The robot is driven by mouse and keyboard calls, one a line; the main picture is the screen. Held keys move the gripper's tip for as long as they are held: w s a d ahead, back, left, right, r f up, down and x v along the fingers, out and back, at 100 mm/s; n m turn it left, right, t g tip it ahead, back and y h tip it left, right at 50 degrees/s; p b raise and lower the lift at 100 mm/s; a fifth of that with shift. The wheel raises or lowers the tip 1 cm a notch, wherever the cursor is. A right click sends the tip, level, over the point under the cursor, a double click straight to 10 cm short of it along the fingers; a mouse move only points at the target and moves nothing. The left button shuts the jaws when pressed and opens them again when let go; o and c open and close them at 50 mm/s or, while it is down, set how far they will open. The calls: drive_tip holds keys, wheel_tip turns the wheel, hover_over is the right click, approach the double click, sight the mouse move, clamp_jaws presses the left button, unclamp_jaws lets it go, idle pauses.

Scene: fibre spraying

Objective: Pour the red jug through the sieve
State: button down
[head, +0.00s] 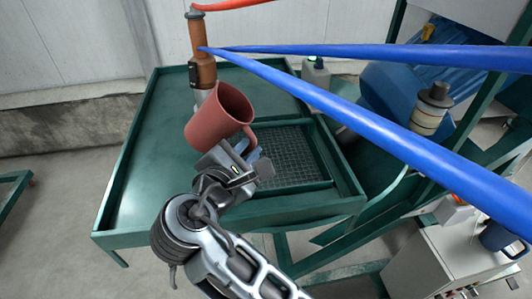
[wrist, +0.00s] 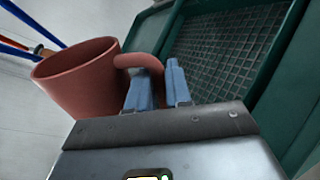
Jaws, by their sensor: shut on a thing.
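The red jug (head: 217,115) is held in the air above the green table, tilted with its mouth toward the upper right in the head view. In the wrist view the jug (wrist: 80,82) is at the left, with its handle reaching to the blue fingers. My gripper (head: 250,160) is shut on the jug's handle; its fingertips also show in the wrist view (wrist: 158,82). The sieve (head: 287,155) is a dark mesh set in the table's right part, just right of the jug. It also shows in the wrist view (wrist: 225,45). The jug's contents are hidden.
The green table (head: 150,165) has bare room at left. An orange-brown spray device (head: 200,60) stands behind the jug. Blue hoses (head: 340,105) cross above the table's right side. A green bottle (head: 316,72) is at the back, and a white cabinet (head: 435,262) is at the lower right.

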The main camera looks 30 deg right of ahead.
drive_tip(key=shift+w+a+f+m+y, duration=0.1)
drive_tip(key=shift+a+f+m+y, duration=0.1)
drive_tip(key=shift+f+m, duration=0.2)
drive_tip(key=shift+w+a+f+m+y, duration=0.1)
drive_tip(key=shift+f+m+y, duration=0.1)
drive_tip(key=shift+f+m, duration=0.2)
idle(0.5)
drive_tip(key=shift+w+a+r+m+t+y, duration=0.2)
drive_tip(key=shift+a+m+t+y, duration=0.15)
drive_tip(key=shift+m, duration=0.35)
idle(0.5)
drive_tip(key=shift+w+a+f+m+y+b, duration=0.15)
drive_tip(key=shift+f+m+b, duration=0.15)
drive_tip(key=shift+b, duration=0.45)
drive_tip(key=shift+f+m+y+b, duration=0.1)
drive_tip(key=shift+f+m+b, duration=0.2)
drive_tip(key=shift+b, duration=0.4)
drive_tip(key=shift+d+r+m+t+y, duration=0.3)
drive_tip(key=shift+m+t+y, duration=0.1)
drive_tip(key=shift+m, duration=0.2)
idle(0.5)
drive_tip(key=shift+a+f+m+b, duration=0.25)
drive_tip(key=shift+f+m+b, duration=0.25)
drive_tip(key=shift+m, duration=0.1)
idle(0.7)
drive_tip(key=shift+a+r+m+t+y, duration=0.2)
drive_tip(key=shift+r+m+t+y, duration=0.2)
drive_tip(key=shift+m, duration=0.4)
idle(0.8)
